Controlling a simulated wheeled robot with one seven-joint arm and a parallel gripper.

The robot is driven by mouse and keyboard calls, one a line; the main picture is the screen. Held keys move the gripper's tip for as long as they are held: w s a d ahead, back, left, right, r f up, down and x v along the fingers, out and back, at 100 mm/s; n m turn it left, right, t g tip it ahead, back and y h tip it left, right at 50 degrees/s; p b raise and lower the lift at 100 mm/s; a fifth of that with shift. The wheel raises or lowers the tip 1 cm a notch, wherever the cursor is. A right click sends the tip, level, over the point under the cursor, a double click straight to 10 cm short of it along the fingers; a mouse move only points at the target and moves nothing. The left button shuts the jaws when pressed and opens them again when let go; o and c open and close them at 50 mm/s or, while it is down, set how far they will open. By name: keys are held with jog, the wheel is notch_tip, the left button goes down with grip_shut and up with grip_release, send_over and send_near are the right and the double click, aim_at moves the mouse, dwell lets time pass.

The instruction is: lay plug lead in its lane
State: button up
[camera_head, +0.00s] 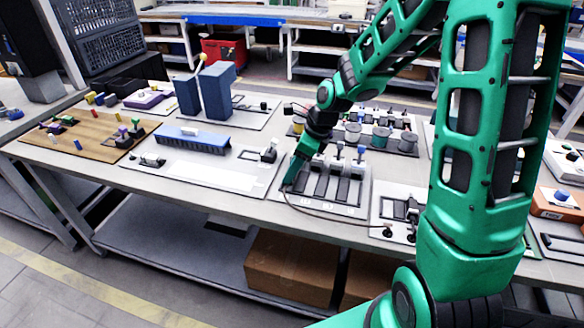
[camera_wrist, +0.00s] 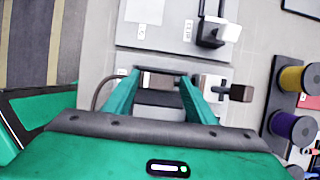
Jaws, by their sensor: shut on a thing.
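The plug lead (camera_head: 335,216) is a thin dark cable. In the head view it runs from my fingertips in a low curve to a small dark fitting (camera_head: 388,232) on a white plate at the right. My gripper (camera_head: 287,186) is low at the front left of the lane board (camera_head: 350,207), a pale board with several dark lanes (camera_head: 325,188). In the wrist view my gripper (camera_wrist: 160,76) holds the lead's end between its fingers, largely hidden. Part of the lead (camera_wrist: 101,92) bends beside the left finger. I cannot tell whether the held end touches the board.
Spools (camera_head: 380,137) stand behind the lane board. A white plate with a blue block (camera_head: 192,139) lies to the left, and tall blue blocks (camera_head: 216,90) stand farther back. The table's front edge is close.

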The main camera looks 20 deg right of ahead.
jog(key=shift+f, duration=0.5)
dwell(0.4)
jog(key=o, duration=1.1)
jog(key=shift+c, duration=0.2)
jog(key=shift+r, duration=0.15)
jog(key=v, duration=1)
jog(key=shift+r, duration=0.15)
jog(key=shift+s+d, duration=0.1)
